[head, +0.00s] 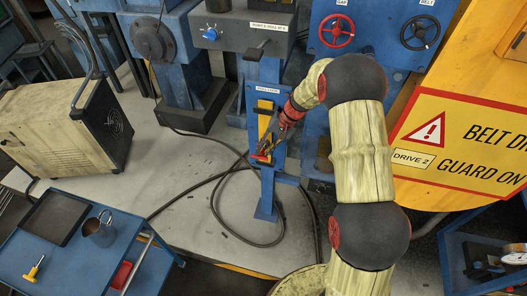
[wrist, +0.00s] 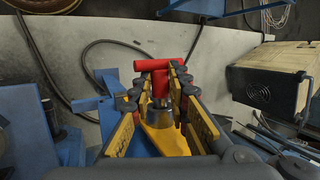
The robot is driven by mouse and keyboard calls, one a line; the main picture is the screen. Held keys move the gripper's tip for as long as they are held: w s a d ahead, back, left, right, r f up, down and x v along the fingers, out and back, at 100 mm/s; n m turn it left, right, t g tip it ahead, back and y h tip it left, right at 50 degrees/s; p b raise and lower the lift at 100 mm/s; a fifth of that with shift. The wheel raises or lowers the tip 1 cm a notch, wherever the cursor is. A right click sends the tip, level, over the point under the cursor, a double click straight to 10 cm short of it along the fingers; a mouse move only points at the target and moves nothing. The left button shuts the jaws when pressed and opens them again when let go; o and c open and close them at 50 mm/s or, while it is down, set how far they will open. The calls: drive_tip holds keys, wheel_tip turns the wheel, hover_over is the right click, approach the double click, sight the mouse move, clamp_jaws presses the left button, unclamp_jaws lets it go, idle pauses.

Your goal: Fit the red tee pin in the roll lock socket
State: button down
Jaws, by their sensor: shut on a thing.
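The red tee pin (wrist: 165,66) is between the fingertips of my gripper (wrist: 158,88) in the wrist view, its crossbar beyond the tips. My gripper is shut on it. A grey collar (wrist: 160,114) on a yellow bracket (wrist: 168,141) shows close by the pin's stem; I cannot tell whether the stem is inside it. In the head view my gripper (head: 266,150) is at the front of a blue post (head: 268,190) with a small white label (head: 268,90) and a yellow plate (head: 264,106). A little red shows at the fingertips; the socket's opening is hidden.
A black cable (head: 215,200) loops on the floor by the post. Red (head: 336,30) and black (head: 420,31) handwheels stand behind my arm. A yellow guard (head: 400,185) is to the right. A blue cart (head: 50,270) with a mug (head: 98,231) is lower left.

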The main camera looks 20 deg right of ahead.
drive_tip(key=shift+w+d, duration=0.3)
drive_tip(key=shift+w, duration=0.1)
drive_tip(key=c, duration=1.6)
unclamp_jaws()
wheel_tip(320, 180, up, 10)
drive_tip(key=s+d+f+g+h, duration=0.1)
drive_tip(key=s+d+f+h, duration=0.15)
drive_tip(key=s, duration=0.45)
drive_tip(key=shift+s+a+r+n+t+h+b, duration=0.55)
drive_tip(key=shift+s+a+r+n+t+b, duration=0.85)
drive_tip(key=shift+s, duration=3.2)
drive_tip(key=shift+s+a+r+n+t+h+b, duration=0.6)
drive_tip(key=shift+s+r+b, duration=1.55)
drive_tip(key=shift+s, duration=2.5)
drive_tip(key=shift+s+a+r+n+t+h+b, duration=0.5)
drive_tip(key=shift+s+a+r+n+t+b, duration=0.5)
drive_tip(key=shift+s+b, duration=2.5)
